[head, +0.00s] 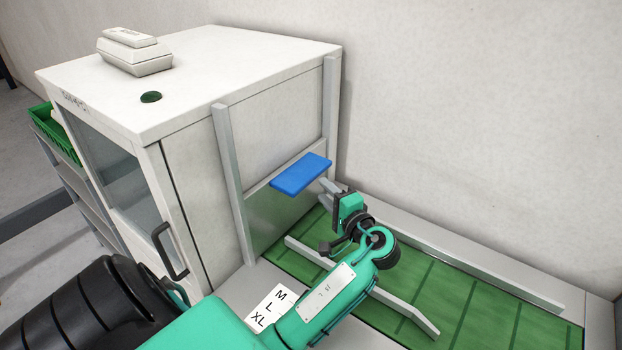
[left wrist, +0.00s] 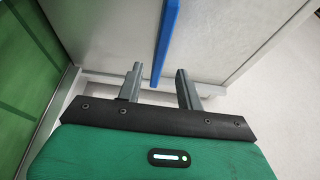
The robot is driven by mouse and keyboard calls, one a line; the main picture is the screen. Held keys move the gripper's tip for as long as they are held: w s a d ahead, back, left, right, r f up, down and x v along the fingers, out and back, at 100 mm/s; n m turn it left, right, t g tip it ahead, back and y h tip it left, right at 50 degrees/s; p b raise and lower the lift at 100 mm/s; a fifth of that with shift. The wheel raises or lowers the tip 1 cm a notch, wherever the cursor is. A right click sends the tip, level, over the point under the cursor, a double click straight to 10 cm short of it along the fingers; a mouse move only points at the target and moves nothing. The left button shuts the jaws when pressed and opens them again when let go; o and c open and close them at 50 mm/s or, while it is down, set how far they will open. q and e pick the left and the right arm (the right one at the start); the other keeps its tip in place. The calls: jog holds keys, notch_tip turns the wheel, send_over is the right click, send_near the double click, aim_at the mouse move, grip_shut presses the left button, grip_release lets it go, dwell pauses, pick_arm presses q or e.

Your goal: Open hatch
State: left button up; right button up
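The hatch (head: 285,212) is a grey panel set between two upright rails on the side of a white cabinet. A flat blue handle (head: 301,174) sticks out from it. My left gripper (head: 326,187) is at the right end of the handle. In the left wrist view, the fingers of my left gripper (left wrist: 159,82) are apart, and the end of the blue handle (left wrist: 166,42) lies between their tips, with gaps on both sides. The hatch's lower part shows green, like a reflection or see-through surface. My right gripper is out of view.
The white cabinet (head: 205,75) has a glass door with a dark handle (head: 170,252) and an egg-carton-like box (head: 135,52) on top. A green conveyor (head: 455,300) with grey guide rails runs below the hatch. A size card (head: 270,306) lies nearby.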

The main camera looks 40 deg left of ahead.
aim_at(313, 180)
pick_arm(q)
jog(key=b+x, duration=0.1)
jog(key=x, duration=0.7)
jog(key=shift+f, duration=0.1)
jog(key=shift+c, duration=0.5)
grip_shut()
